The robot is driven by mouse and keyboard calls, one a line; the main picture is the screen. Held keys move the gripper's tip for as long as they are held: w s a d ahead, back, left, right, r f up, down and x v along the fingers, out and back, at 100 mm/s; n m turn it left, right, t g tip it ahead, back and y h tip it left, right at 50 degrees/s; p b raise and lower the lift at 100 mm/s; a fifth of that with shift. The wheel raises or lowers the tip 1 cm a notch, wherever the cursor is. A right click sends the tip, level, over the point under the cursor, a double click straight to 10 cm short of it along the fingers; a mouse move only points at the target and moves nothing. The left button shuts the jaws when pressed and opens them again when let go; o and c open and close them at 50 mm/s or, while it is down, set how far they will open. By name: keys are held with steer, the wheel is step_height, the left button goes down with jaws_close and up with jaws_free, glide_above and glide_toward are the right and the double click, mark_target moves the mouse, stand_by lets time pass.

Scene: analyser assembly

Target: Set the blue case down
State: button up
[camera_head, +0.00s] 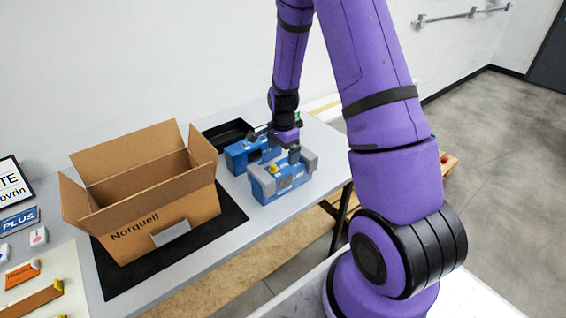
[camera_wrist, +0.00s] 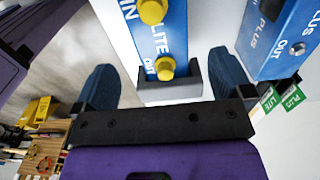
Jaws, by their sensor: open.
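A blue case (camera_head: 284,184) with grey end blocks and a yellow knob rests on the table in the head view. In the wrist view this case (camera_wrist: 158,42) shows the words IN, LITE and OUT, two yellow knobs and a grey end block. My gripper (camera_head: 291,152) is just above the case. In the wrist view my gripper (camera_wrist: 163,66) is open, with one blue-grey finger on each side of the case's near end and gaps visible. A second blue case (camera_head: 238,157), marked PLUS in the wrist view (camera_wrist: 284,38), stands beside it.
An open cardboard box (camera_head: 140,226) marked Norquell stands on a black mat (camera_head: 232,218) to the left. A black tray (camera_head: 222,134) lies behind the cases. Green LITE and PLUS labels (camera_wrist: 282,97) show in the wrist view. The table's front edge is close to the case.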

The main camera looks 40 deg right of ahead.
steer(key=s+a+r+n+t, duration=0.1)
steer(key=s+a+r+n, duration=0.2)
steer(key=r, duration=0.5)
steer(key=s+a+r+n+t, duration=0.1)
steer(key=s+a+r+n, duration=0.1)
steer(key=r, duration=0.7)
steer(key=s+a+r+n+t, duration=0.1)
steer(key=s+a+r+n, duration=0.2)
steer(key=r, duration=0.5)
steer(key=s+a+r+n+t, duration=0.1)
steer(key=s+r+n, duration=0.3)
steer(key=s, duration=0.5)
steer(key=s+a+r+n+t, duration=0.1)
steer(key=s+a+r+n, duration=0.3)
steer(key=s, duration=0.5)
step_height(320, 180, up, 2)
steer(key=shift+s+r+n, duration=0.1)
steer(key=shift+s+n, duration=0.15)
steer(key=shift+n, duration=0.55)
